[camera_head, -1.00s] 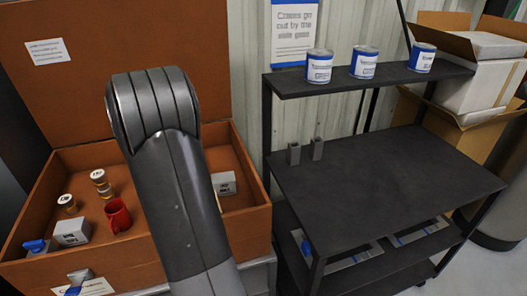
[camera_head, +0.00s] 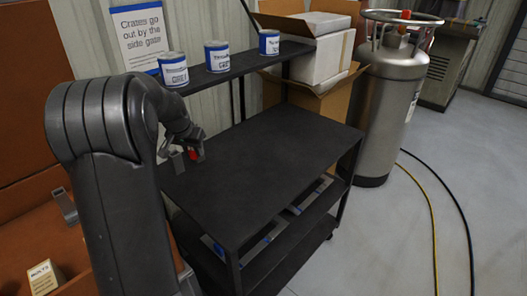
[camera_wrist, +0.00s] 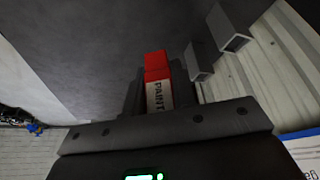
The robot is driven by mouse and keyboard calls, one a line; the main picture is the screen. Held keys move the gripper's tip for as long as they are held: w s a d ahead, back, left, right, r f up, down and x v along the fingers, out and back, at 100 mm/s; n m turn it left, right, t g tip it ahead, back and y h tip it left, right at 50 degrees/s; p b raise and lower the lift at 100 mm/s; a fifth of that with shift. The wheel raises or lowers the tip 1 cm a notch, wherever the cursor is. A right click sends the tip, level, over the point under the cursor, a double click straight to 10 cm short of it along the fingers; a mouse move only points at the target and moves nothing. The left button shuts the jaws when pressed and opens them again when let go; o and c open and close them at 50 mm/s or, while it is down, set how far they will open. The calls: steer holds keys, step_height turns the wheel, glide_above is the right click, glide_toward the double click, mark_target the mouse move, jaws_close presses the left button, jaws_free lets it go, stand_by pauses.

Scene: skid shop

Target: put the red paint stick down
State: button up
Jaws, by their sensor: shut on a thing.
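My gripper (camera_wrist: 155,88) is shut on the red paint stick (camera_wrist: 156,66), which has a red end and a white label reading PAINT. In the head view, the stick's red part (camera_head: 197,155) shows small beside the end of my arm. It is over the left back part of the dark cart's top (camera_head: 262,165). I cannot tell whether the stick touches the top. My fingers are mostly hidden in the head view. Two grey upright square tubes stand close beside the stick in the wrist view, a nearer one (camera_wrist: 197,65) and a farther one (camera_wrist: 228,32).
Paint cans (camera_head: 173,70) stand on the cart's upper shelf (camera_head: 240,66). The cart top's middle and right are clear. A brown crate (camera_head: 25,240) lies left, partly behind my arm. Cardboard boxes (camera_head: 318,95) and a steel cylinder (camera_head: 392,100) stand beyond the cart.

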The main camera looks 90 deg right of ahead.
steer(key=s+d+f+m, duration=0.1)
steer(key=s+d, duration=0.2)
steer(key=s, duration=1.2)
steer(key=s+d+f+m, duration=0.1)
steer(key=s+d, duration=0.2)
steer(key=s, duration=1.1)
glide_above(258, 161)
steer(key=a, duration=0.1)
steer(key=shift+g, duration=0.4)
steer(key=f, duration=0.7)
steer(key=shift+w+a+f, duration=0.1)
steer(key=shift+w+f, duration=0.1)
steer(key=shift+w, duration=0.1)
steer(key=shift+f, duration=1.95)
steer(key=shift+f, duration=0.1)
steer(key=o, duration=0.5)
steer(key=shift+f, duration=0.1)
steer(key=o, duration=0.5)
